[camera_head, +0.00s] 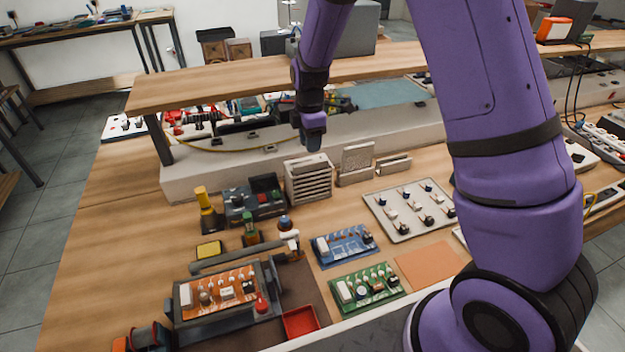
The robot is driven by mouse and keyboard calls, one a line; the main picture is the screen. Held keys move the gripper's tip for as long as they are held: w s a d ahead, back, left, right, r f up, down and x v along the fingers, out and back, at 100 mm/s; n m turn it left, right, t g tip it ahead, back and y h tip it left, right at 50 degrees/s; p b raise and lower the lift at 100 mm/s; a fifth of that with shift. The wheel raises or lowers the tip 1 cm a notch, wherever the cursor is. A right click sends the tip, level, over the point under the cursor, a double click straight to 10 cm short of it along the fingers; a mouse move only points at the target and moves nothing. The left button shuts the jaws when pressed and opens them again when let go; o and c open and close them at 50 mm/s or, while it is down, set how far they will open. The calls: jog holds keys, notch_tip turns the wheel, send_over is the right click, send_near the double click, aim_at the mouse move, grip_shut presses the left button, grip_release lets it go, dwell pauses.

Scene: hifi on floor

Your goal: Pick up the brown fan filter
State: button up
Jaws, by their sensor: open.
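A beige-brown slatted block (308,182), which looks like the fan filter, stands upright on the workbench in front of the raised shelf. My gripper (313,146) points down just above and behind its top edge and looks apart from it. The gripper is open and holds nothing that I can see. Its fingers are small and partly hidden here, so their exact spacing is hard to tell.
A wooden shelf (250,85) runs behind. Circuit boards (366,287) and a white switch panel (408,232) lie in front and right.

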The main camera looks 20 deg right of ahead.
aim_at(311, 162)
jog(key=shift+s+f, duration=0.2)
jog(key=shift+f, duration=3.55)
grip_shut()
